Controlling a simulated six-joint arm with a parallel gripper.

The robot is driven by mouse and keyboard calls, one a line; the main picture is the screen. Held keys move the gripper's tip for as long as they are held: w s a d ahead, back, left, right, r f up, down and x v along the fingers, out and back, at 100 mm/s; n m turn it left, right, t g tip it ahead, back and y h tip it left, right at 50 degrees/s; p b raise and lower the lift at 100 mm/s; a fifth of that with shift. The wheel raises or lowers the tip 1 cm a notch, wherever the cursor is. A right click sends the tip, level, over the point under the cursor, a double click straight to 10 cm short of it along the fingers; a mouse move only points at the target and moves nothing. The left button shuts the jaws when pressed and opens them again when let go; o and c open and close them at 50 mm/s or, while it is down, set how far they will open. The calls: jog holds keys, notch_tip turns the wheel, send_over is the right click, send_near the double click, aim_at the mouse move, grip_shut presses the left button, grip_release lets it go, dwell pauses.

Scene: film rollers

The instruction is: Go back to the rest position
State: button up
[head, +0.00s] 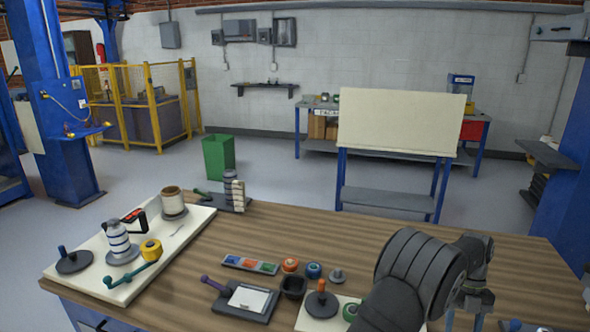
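My dark grey arm (425,268) rises from the bottom edge at the right of the wooden bench and bends over toward the right. Its slimmer end section (477,275) hangs down beside it and runs toward the bottom edge. The fingertips cannot be made out, so I cannot tell whether my gripper is open or shut. I see nothing clearly held. The arm hides part of the bench's front right.
A white board (88,262) at the left carries a striped roller (118,240), a spool (173,202) and a yellow roll (151,250). A colour tray (250,265), small rolls (290,265), a dark cup (293,286) and a clipboard-like block (247,300) lie left of my arm. The back right bench is clear.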

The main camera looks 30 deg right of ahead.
jog(key=v, duration=0.5)
jog(key=x, duration=1.2)
notch_tip(320, 180, up, 5)
jog(key=shift+s+f, duration=0.15)
jog(key=shift+s, duration=0.05)
jog(key=s+a+r, duration=0.4)
jog(key=s+r, duration=0.3)
jog(key=s, duration=0.3)
jog(key=w+a+n+t+h, duration=0.2)
jog(key=w+n+h, duration=0.5)
jog(key=n, duration=1.8)
jog(key=shift+w+a+r+n+t+h, duration=0.35)
jog(key=shift+w+a, duration=0.3)
jog(key=shift+w, duration=1.4)
